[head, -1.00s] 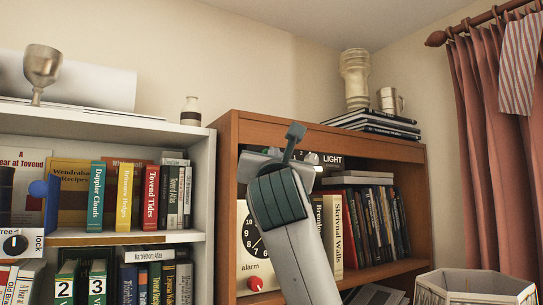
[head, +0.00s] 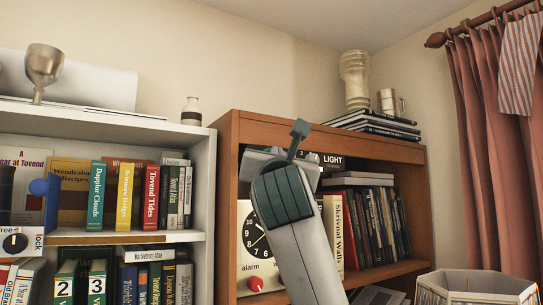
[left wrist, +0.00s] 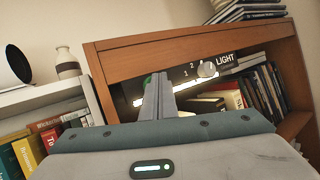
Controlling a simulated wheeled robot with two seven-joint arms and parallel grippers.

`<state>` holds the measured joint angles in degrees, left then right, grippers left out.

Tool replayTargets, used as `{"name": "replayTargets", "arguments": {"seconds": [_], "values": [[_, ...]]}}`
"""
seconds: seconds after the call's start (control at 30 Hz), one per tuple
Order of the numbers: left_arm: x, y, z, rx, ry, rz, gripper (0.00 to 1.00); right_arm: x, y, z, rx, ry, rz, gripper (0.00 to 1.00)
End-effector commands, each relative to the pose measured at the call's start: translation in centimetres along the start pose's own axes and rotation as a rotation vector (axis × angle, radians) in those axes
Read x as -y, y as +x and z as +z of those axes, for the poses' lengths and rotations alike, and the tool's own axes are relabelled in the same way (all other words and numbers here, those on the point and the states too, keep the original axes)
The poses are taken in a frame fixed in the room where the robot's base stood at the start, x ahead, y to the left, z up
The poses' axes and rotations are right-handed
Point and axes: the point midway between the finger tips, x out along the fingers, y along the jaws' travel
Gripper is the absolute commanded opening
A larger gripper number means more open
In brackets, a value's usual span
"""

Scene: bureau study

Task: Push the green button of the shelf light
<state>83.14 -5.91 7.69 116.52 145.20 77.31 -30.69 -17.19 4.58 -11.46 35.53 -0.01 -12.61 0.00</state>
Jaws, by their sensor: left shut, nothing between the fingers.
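The shelf light's dark panel with the word LIGHT (head: 332,162) sits under the top board of the brown bookcase. It also shows in the left wrist view (left wrist: 225,59), with a round pale knob (left wrist: 207,70) and small numbers beside it. A bit of green (left wrist: 147,80), apparently the green button, shows at the left edge of my fingers, mostly hidden by them. My left gripper (head: 298,137) is shut and empty, in front of the panel's left part. In the left wrist view its fingers (left wrist: 159,94) point at the panel; I cannot tell whether they touch. My right gripper is out of view.
The brown bookcase's top board (head: 300,131) runs just behind my left gripper. An alarm clock (head: 256,235) and books (head: 370,225) stand on the shelf below. A white bookcase (head: 206,190) is at the left, and a pale hexagonal container (head: 470,290) at the lower right.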

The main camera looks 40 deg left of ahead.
Motion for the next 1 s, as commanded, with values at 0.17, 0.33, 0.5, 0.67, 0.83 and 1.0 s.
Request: {"name": "replayTargets", "arguments": {"seconds": [0.17,0.33,0.5,0.67,0.83,1.0], "values": [[0.6,-1.1,0.4,0.0,-0.001,0.0,0.0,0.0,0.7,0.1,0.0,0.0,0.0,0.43],[1.2,-2.3,1.1,0.001,-0.001,-0.001,0.0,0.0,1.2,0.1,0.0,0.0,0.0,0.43],[1.8,-3.4,1.7,0.001,-0.001,-0.001,0.0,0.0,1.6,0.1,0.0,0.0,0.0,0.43],[2.3,-4.2,2.1,0.0,0.0,0.0,0.0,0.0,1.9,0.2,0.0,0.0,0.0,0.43],[2.4,-4.5,2.4,0.0,0.0,0.0,0.0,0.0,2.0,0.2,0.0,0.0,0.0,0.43],[2.4,-4.5,2.4,0.0,0.0,0.0,0.0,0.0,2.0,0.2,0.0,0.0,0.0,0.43]]}}
